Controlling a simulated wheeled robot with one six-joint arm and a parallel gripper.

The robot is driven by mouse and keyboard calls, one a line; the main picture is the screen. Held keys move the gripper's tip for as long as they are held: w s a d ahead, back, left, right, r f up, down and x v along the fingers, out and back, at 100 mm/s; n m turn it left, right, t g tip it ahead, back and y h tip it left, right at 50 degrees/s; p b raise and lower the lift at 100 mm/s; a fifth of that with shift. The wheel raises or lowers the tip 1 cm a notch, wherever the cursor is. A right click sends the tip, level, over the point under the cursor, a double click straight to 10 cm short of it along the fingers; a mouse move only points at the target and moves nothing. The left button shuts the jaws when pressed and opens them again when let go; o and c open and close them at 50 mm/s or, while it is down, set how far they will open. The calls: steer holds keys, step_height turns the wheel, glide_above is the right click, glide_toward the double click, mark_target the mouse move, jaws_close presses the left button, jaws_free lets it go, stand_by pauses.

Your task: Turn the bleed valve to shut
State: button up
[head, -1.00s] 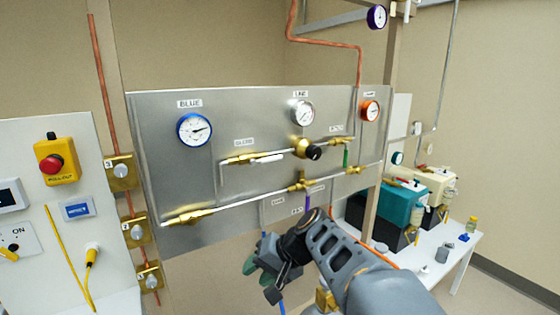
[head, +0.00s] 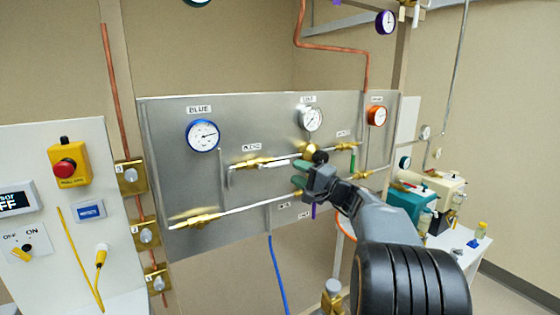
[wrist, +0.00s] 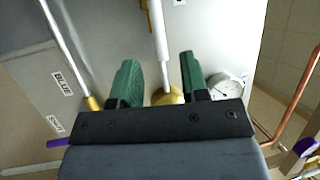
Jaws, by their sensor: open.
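A steel panel (head: 180,130) carries several brass valves on thin tubes. The small valve labels are too blurred to read, so I cannot tell which valve is the bleed valve. A brass valve (head: 258,162) sits on the upper line, a green handle (head: 352,163) hangs at its right, and a purple handle (head: 313,211) hangs below the lower line. My gripper (head: 299,172) is in front of the panel's middle, partly covering the lower line. In the wrist view its green fingers (wrist: 158,85) are apart, with a pale tube and brass body (wrist: 168,97) seen between them; contact is unclear.
A blue gauge (head: 203,136), a white gauge (head: 312,118) and an orange gauge (head: 376,115) are on the panel. A yellow box with a red button (head: 66,168) is at left. A bench with a teal pump (head: 410,203) is at right. A blue hose (head: 277,275) hangs below.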

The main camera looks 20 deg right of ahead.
mark_target(280, 164)
steer(key=p+x, duration=0.2)
steer(key=x, duration=0.5)
steer(key=shift+w+a, duration=0.1)
steer(key=shift+a, duration=0.05)
jaws_close()
stand_by(0.4)
